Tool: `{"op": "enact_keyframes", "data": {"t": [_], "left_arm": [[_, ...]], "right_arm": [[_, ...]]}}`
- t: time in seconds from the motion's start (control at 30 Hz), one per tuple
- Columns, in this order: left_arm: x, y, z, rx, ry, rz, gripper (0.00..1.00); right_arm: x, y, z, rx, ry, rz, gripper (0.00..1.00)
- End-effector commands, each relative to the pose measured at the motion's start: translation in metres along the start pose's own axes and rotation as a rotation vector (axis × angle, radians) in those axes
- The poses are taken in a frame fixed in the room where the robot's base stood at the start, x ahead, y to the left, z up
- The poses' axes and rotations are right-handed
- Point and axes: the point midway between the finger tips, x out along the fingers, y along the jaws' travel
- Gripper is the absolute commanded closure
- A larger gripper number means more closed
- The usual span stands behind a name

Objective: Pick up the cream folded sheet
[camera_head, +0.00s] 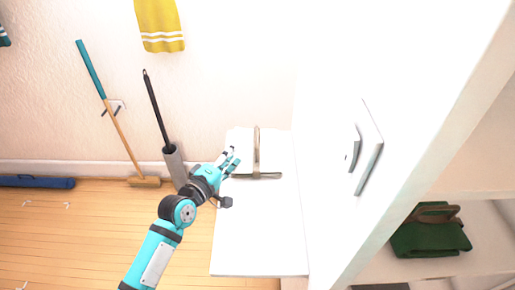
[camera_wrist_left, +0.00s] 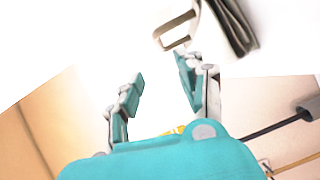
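I cannot clearly make out a cream folded sheet. On the white surface (camera_head: 258,235) in the head view stands a thin upright beige strip (camera_head: 257,145) with a dark bar (camera_head: 257,176) across its foot. The wrist view shows a beige loop (camera_wrist_left: 178,30) and a dark, layered edge (camera_wrist_left: 236,27); the pale areas around them are washed out. My left gripper (camera_head: 233,159) is just left of the strip, over the surface's left part. Its fingers are apart and nothing is between them in the wrist view (camera_wrist_left: 160,88). My right gripper is not in view.
A teal-handled broom (camera_head: 105,100) and a black-handled tool in a grey holder (camera_head: 174,160) lean by the wall. A yellow towel (camera_head: 160,25) hangs above. A white cabinet side stands to the right. A green item (camera_head: 430,238) sits on a shelf. The surface's front part is clear.

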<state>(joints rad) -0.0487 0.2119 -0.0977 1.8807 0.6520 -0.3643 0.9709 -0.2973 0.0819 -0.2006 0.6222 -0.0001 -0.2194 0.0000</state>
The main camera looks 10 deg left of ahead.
Motion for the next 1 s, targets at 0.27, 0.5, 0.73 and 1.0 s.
{"op": "enact_keyframes", "data": {"t": [0.27, 0.5, 0.73, 1.0], "left_arm": [[0.057, 0.001, 0.0, 0.0, 0.0, 0.001, 0.62], [0.074, 0.0, 0.0, 0.001, -0.001, 0.0, 0.62], [0.105, 0.0, -0.004, 0.002, 0.0, 0.0, 0.62], [0.123, -0.001, -0.004, 0.001, 0.0, 0.0, 0.62]], "right_arm": [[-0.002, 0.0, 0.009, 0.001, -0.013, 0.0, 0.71], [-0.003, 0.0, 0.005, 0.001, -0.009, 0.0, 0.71], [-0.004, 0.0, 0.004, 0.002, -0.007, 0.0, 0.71], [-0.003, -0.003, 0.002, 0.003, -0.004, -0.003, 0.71]]}}
